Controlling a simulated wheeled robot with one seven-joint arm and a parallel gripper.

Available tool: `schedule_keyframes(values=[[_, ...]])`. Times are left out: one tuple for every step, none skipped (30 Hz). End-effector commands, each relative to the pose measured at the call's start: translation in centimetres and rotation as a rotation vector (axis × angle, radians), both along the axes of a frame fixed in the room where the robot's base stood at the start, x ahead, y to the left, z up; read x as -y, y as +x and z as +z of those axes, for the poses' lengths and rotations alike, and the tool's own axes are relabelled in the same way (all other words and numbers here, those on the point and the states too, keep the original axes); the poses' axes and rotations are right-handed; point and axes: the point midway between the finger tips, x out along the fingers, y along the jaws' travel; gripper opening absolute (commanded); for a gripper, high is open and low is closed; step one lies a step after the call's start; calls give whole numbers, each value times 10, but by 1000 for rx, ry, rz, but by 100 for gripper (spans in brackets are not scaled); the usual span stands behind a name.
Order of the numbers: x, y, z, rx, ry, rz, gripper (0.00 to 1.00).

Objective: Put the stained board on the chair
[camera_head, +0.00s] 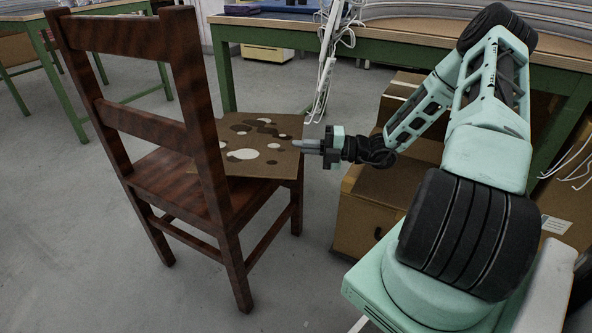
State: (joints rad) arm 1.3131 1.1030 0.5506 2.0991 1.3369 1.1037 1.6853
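The stained board (276,157) is a flat brown sheet with dark and pale blotches. It lies roughly level over the front part of the dark wooden chair's seat (160,180), its left part hidden behind the chair's backrest. I cannot tell whether it rests fully on the seat or is slightly above it. My gripper (304,145) reaches in from the right, and its fingers overlap the board's right edge and appear shut on it.
Cardboard boxes (372,205) stand on the floor right of the chair, under my arm. A green-framed workbench (400,42) runs behind, with white cables (325,65) hanging down. Another green table (20,50) is at the back left. The floor in front and left is clear.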

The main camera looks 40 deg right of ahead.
Motion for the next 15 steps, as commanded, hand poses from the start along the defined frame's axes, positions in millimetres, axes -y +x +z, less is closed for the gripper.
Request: schedule_keyframes(values=[[0, 0, -17, -1, 1, 0, 0], [0, 0, -21, -1, 1, 0, 0], [0, 0, -24, -1, 1, 0, 0], [0, 0, -26, -1, 1, 0, 0], [0, 0, -28, -1, 1, 0, 0], [0, 0, -32, 0, 0, 0, 0], [0, 0, -35, 0, 0, 0, 0], [0, 0, -38, 0, 0, 0, 0], [0, 0, -45, 0, 0, 0, 0], [0, 0, -50, 0, 0, 0, 0], [0, 0, -54, 0, 0, 0, 0], [0, 0, -60, 0, 0, 0, 0], [0, 0, -62, 0, 0, 0, 0], [0, 0, -63, 1, -1, 1, 0], [0, 0, -63, 1, -1, 1, 0]])
